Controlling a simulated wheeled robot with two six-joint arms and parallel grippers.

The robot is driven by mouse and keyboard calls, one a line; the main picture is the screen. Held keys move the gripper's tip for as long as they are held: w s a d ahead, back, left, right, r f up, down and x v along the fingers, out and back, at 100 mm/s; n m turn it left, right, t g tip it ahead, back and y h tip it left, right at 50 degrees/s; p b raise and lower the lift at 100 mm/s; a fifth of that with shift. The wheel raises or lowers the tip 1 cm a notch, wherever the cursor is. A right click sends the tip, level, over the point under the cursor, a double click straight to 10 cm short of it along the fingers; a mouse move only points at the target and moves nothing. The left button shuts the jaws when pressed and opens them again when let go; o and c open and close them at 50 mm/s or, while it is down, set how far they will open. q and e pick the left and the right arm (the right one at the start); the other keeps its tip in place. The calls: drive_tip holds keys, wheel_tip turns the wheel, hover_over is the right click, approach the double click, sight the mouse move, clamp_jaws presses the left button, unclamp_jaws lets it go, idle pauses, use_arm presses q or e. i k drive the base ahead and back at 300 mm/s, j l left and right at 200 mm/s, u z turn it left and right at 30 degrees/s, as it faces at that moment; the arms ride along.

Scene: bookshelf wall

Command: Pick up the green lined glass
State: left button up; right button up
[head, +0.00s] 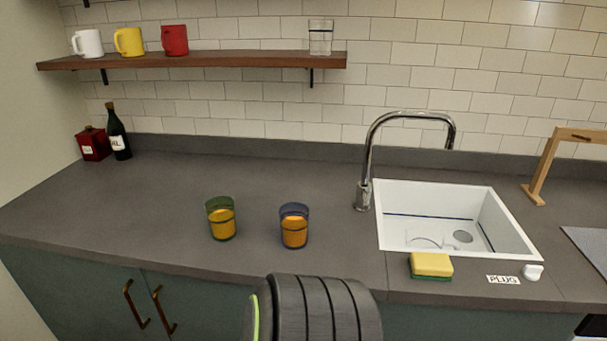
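The green lined glass (221,219) stands upright on the dark grey counter, left of the middle in the head view. It has a green band at its upper part and orange contents below. A similar glass with a blue rim (294,227) stands a short way to its right, apart from it. A black ribbed part at the bottom middle looks like one of my own arm links. Neither gripper's fingers show, and nothing is touching the green lined glass.
A white sink (510,229) with a chrome tap (367,165) lies to the right, a yellow sponge (431,265) at its front edge. A wooden shelf (220,60) holds mugs above. Counter around the glasses is clear.

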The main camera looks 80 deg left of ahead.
sight(220, 211)
drive_tip(key=u, duration=3.05)
